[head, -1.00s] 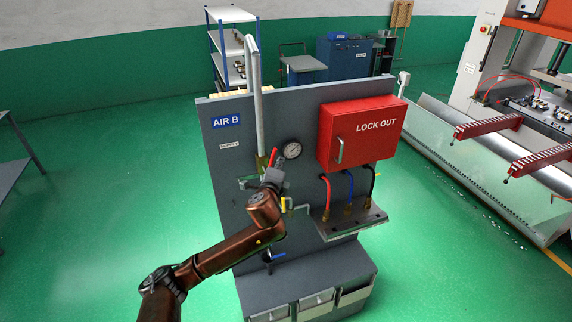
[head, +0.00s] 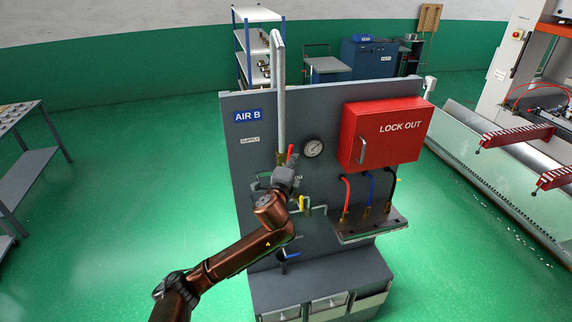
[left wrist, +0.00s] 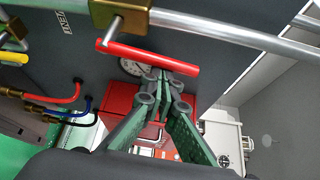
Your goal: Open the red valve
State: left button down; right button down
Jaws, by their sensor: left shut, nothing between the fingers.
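The red valve handle (head: 291,152) is a slim bar on the grey panel, below the tall pale pipe and left of the gauge. In the left wrist view the red handle (left wrist: 140,55) joins a brass valve body (left wrist: 122,14) at its left end and lies roughly parallel to the pipe. My left gripper (head: 288,168) is just below the handle in the head view, partly hiding the fittings there. In the left wrist view its green fingers (left wrist: 163,80) are closed together with tips right beside the handle; I cannot tell whether they touch. My right gripper is not in view.
A red LOCK OUT box (head: 385,135) and a gauge (head: 313,148) are right of the valve. A yellow handle (head: 302,203) and a blue handle (head: 289,257) sit lower. Hoses hang above a small shelf (head: 368,228). Open green floor lies left of the panel.

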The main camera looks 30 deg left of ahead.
pick_arm(q)
jog(key=shift+s+a+r+n+t+b, duration=0.1)
jog(key=shift+s+a+n+t+b, duration=0.25)
jog(key=shift+n+b, duration=0.3)
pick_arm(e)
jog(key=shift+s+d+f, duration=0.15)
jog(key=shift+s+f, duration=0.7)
